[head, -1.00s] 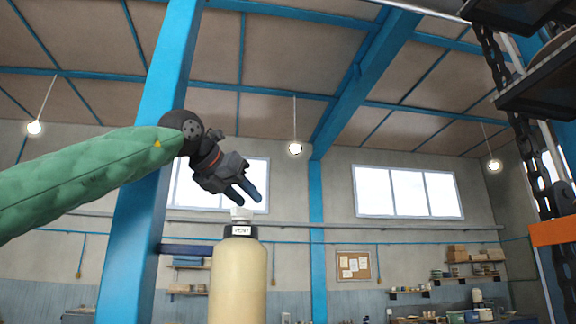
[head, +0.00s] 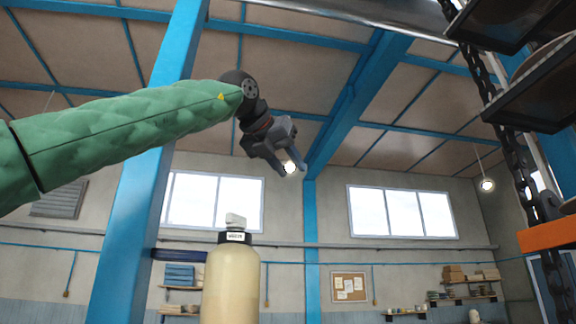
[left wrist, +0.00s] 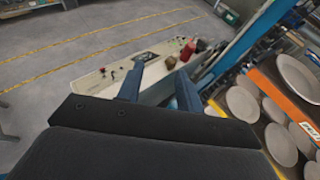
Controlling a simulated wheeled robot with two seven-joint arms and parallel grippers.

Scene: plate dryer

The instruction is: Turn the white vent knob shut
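The white vent knob (head: 235,220) sits on a black collar (head: 235,237) with a small label, on top of a cream cylinder (head: 230,285) in the head view. The label's letters are too blurred to read now. The knob's top looks slanted; I cannot tell if it is fully shut. My left gripper (head: 293,170) is up and to the right of the knob, apart from it. Its two dark blue fingers are spread with nothing between them. They also show apart in the left wrist view (left wrist: 158,90). My right gripper is not in view.
A blue post (head: 150,200) stands left of the cylinder. A hanging chain (head: 490,110) and dark trays (head: 530,85) are at the right. In the left wrist view, a pale bench (left wrist: 110,85) lies below the fingers, with several plates (left wrist: 245,105) at the right.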

